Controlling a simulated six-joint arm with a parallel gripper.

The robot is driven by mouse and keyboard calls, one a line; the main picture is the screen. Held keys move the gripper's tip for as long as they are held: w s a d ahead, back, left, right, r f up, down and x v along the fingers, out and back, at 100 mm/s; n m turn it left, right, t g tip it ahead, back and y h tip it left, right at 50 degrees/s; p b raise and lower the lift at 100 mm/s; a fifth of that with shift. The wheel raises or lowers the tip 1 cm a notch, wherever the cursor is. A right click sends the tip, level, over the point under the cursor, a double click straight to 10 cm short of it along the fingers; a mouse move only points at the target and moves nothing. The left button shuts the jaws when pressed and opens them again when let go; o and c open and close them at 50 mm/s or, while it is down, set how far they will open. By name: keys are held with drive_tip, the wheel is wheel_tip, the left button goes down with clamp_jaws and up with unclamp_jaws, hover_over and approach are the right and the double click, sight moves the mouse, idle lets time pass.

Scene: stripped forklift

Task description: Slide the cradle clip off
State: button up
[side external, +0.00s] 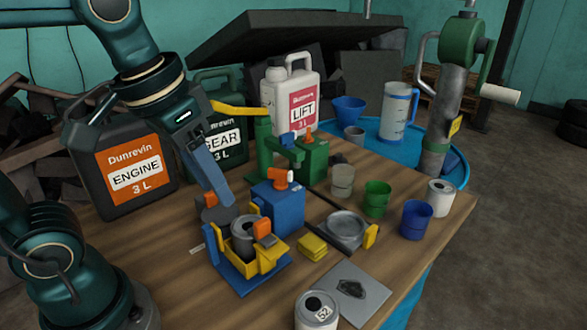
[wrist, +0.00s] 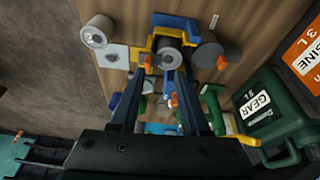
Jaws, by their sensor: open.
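The yellow cradle (side external: 238,268) stands on a blue base plate on the wooden table and holds a grey can (side external: 242,232). An orange piece (side external: 262,228) at the cradle's right side looks like the clip; it also shows in the wrist view (wrist: 148,62). The cradle (wrist: 157,43) and can (wrist: 169,51) appear at the top there. My gripper (side external: 226,200) is above and behind the cradle. Its two blue fingers (wrist: 160,76) are apart with nothing held between them. The cradle's far side is partly hidden in the side view.
A blue dispenser with an orange spout (side external: 277,208) stands close behind the cradle. A dark round can (side external: 215,212) is beside it. Yellow blocks (side external: 312,247), a round grey dish (side external: 342,232) and a white can (side external: 316,311) lie to the right. Large jugs (side external: 137,165) stand at the back.

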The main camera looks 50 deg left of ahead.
sight(261, 221)
drive_tip(key=w+g, duration=0.1)
drive_tip(key=w, duration=0.1)
drive_tip(key=w+d+f+g, duration=0.2)
drive_tip(key=w, duration=0.1)
drive_tip(key=shift+w, duration=0.35)
drive_tip(key=shift+w+f+g, duration=0.1)
drive_tip(key=shift+f+g, duration=0.2)
drive_tip(key=shift+f, duration=2.8)
clamp_jaws()
